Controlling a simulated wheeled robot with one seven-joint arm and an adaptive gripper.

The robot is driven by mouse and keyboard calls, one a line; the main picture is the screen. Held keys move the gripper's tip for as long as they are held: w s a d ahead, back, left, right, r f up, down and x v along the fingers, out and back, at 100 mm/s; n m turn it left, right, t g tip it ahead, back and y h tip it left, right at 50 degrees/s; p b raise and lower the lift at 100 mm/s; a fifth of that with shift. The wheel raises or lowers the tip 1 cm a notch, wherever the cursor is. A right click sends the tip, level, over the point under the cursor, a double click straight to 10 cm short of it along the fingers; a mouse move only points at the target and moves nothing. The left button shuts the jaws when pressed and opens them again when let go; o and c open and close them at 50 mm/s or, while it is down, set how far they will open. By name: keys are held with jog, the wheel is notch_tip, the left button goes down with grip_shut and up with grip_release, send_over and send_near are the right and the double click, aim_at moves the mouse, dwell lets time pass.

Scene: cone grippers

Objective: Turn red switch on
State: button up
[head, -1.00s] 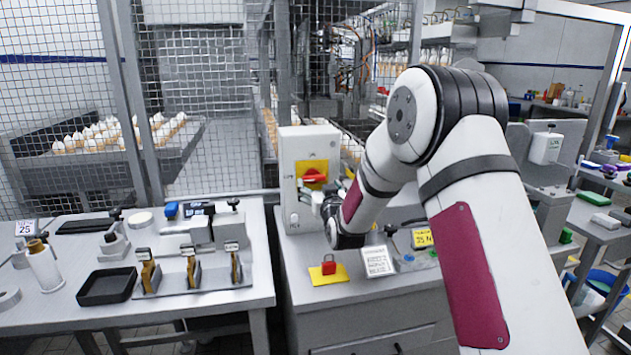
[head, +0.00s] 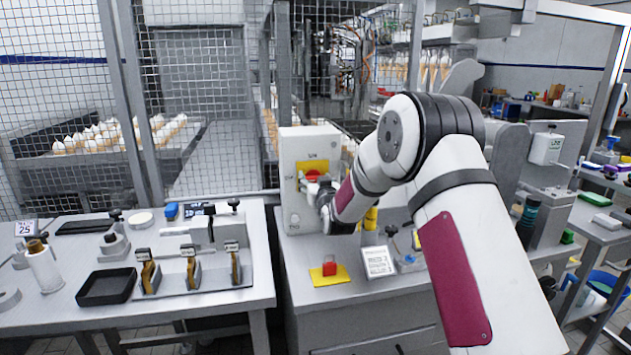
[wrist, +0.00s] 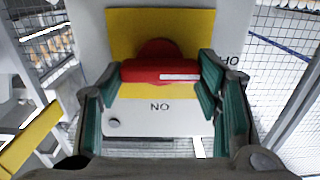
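The red switch (wrist: 158,70) is a rotary handle on a yellow plate (wrist: 200,30) on the front of a light grey box (head: 293,205). In the wrist view the handle lies crosswise, with a white mark on its right half. An inverted ON label is below it and a partly hidden OFF label is at the right. My gripper (wrist: 158,76) is open, its green-padded fingers at either end of the handle. I cannot tell whether they touch it. In the head view my gripper (head: 318,186) is at the box front and hides part of the switch (head: 312,174).
The box stands on a grey cabinet (head: 320,310) with a red padlock-like piece on a yellow plate (head: 329,272) and a white printed card (head: 378,261). A second table (head: 200,308) with tools is to the left. Wire mesh fencing rises behind.

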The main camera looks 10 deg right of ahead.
jog(key=shift+m+b, duration=0.4)
jog(key=m+b, duration=0.1)
jog(key=m, duration=0.1)
jog(key=m+b, duration=0.1)
jog(key=b, duration=0.1)
jog(key=shift+d+f+m, duration=0.15)
jog(key=shift+m, duration=0.25)
jog(key=m+b, duration=0.9)
jog(key=m, duration=0.4)
jog(key=shift+d+f, duration=0.1)
jog(key=shift+f, duration=0.05)
jog(key=shift+m, duration=0.3)
jog(key=o, duration=1.2)
jog(key=shift+c, duration=0.2)
jog(key=shift+s, duration=0.1)
jog(key=s, duration=1.2)
